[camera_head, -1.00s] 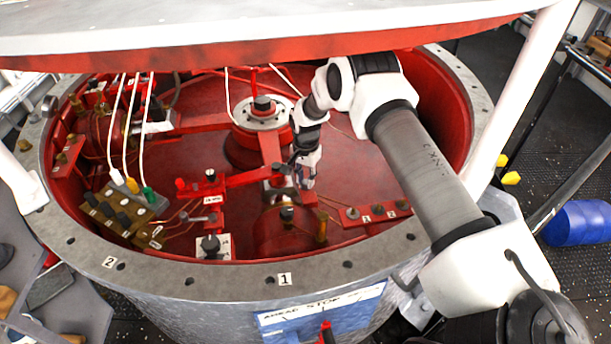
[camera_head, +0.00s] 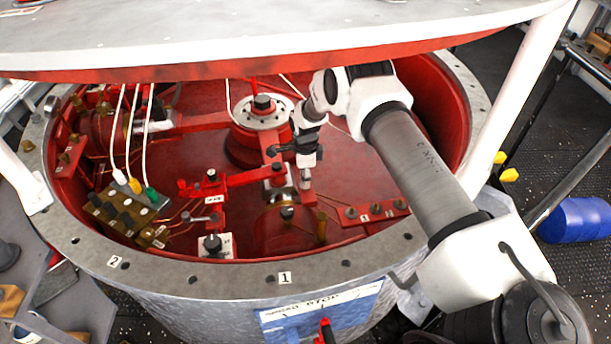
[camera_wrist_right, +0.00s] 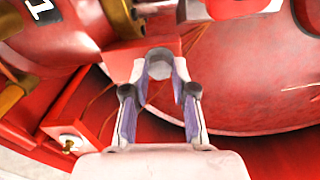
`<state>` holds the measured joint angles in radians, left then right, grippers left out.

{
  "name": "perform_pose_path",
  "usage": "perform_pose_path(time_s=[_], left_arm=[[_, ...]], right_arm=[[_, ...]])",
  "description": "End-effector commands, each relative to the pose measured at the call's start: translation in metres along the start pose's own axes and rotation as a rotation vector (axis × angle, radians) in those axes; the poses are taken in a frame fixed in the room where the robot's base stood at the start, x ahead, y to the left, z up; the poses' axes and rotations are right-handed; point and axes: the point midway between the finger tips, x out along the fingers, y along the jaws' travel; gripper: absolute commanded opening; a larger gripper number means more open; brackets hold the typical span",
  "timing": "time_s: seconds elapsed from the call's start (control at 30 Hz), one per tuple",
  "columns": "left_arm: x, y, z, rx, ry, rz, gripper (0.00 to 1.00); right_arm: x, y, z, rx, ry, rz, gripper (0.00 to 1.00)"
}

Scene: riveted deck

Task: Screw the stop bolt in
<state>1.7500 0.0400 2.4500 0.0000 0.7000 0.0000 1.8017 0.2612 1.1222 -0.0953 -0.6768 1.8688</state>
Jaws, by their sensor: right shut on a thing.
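My right gripper (camera_head: 305,176) reaches down into the red drum beside the end of a red lever arm (camera_head: 250,178). In the right wrist view my right gripper (camera_wrist_right: 160,74) has a grey hex-headed bolt (camera_wrist_right: 160,64) between its fingertips and is shut on it. This looks like the stop bolt. A red block lies right behind the bolt in that view; whether the bolt's shank sits in a hole is hidden. In the head view the bolt is too small and covered to make out. My left gripper is not in view.
A large lid (camera_head: 200,45) hangs over the drum. The drum's grey rim (camera_head: 230,278) carries number labels. Inside are a terminal block (camera_head: 120,212) with white cables, a round flanged hub (camera_head: 262,112) and a black-knobbed fitting (camera_head: 212,244). White posts stand at both sides.

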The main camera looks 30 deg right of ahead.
Motion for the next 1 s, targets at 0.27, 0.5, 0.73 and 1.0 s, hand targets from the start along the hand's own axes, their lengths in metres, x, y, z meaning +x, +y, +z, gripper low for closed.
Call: perform_pose_path(time_s=[0.27, 0.5, 0.73, 1.0], left_arm=[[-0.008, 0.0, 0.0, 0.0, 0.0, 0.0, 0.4], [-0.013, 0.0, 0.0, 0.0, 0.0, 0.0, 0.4], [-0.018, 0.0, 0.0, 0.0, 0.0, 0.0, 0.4], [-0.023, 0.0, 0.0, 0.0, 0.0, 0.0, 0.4]], right_arm=[[-0.007, -0.006, 0.002, 0.26, -0.008, -0.015, 0.0], [-0.007, -0.006, 0.002, 0.488, -0.01, -0.015, 0.0], [-0.007, -0.006, 0.002, 0.705, -0.012, -0.014, 0.0], [-0.006, -0.006, 0.002, 0.928, -0.012, -0.012, 0.0]])
